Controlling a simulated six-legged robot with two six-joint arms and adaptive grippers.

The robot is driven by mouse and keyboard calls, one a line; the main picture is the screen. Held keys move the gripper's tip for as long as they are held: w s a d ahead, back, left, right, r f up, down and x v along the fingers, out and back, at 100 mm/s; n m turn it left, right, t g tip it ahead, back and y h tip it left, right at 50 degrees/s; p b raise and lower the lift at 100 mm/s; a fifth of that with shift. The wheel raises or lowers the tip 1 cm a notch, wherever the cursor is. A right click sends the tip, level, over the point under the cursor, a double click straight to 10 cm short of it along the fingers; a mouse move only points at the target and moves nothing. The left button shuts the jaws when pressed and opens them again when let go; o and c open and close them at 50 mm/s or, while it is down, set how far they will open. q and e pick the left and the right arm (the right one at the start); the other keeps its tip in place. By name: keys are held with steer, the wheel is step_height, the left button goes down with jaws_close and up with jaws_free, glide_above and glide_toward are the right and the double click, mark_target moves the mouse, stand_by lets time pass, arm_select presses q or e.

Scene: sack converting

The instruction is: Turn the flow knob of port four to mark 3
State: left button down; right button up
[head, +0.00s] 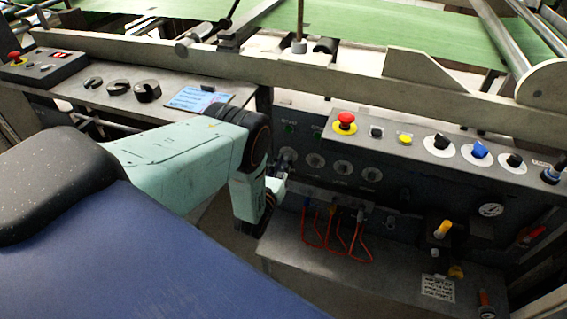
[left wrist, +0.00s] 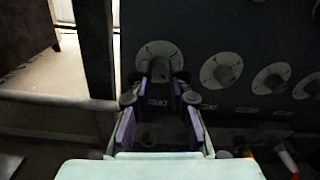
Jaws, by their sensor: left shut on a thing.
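Several knobs on round pale dials sit in a row on a dark panel. The leftmost flow knob (left wrist: 160,68) is between the fingertips of my left gripper (left wrist: 158,86), which is shut on it. In the head view my left gripper (head: 279,183) reaches the left end of the row, and its arm comes in from the left. The neighbouring knobs (head: 315,162) to its right are free. I cannot read the port numbers or dial marks, nor tell which mark the held knob points to. My right gripper is not in view.
Red hoses (head: 340,243) hang below the dials over a grey ledge (head: 310,275). Above right, a sloped control panel carries a red emergency button (head: 345,122), a yellow button (head: 405,139) and several selector switches. A pale beam (head: 300,88) crosses above.

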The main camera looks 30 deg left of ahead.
arm_select(q)
steer(key=shift+s+d+f, duration=0.1)
steer(key=shift+f, duration=0.05)
steer(key=c, duration=1.2)
jaws_free()
steer(key=v, duration=1.2)
